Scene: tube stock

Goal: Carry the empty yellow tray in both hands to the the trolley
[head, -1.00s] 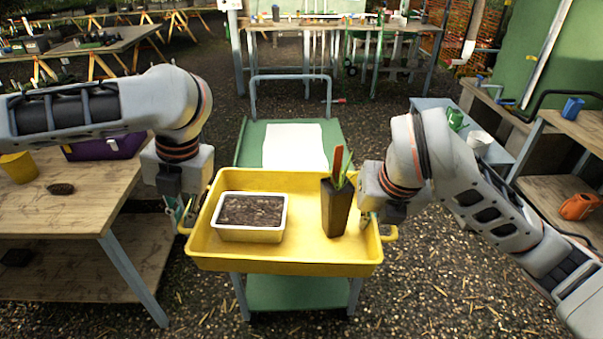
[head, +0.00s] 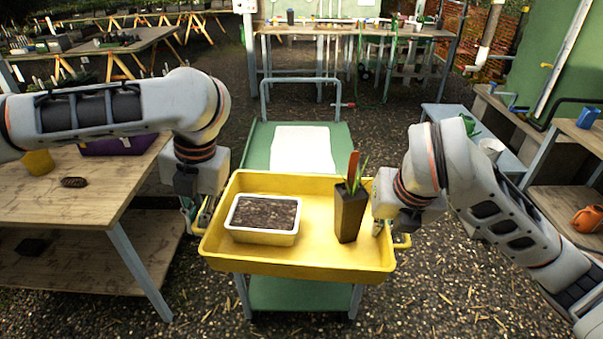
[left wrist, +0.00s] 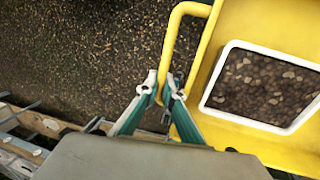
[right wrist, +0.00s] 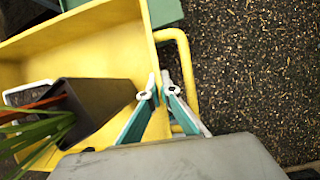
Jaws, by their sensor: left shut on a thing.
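The yellow tray (head: 318,262) is level over the near end of the green trolley (head: 255,150); I cannot tell whether it rests on it. The tray is not empty: a white container of soil (head: 264,217) and a dark pot with a green plant and red label (head: 350,215) stand in it. My left gripper (left wrist: 160,85) is shut on the tray's left handle. My right gripper (right wrist: 160,85) is at the tray's right side wall, inward of the handle (right wrist: 188,80); its hold is unclear.
A wooden table (head: 75,200) with a purple crate (head: 115,145) stands at the left. A low grey bench (head: 470,135) and wooden shelving (head: 560,160) stand at the right. A workbench (head: 350,32) is behind. Gravel floor is open beside the trolley.

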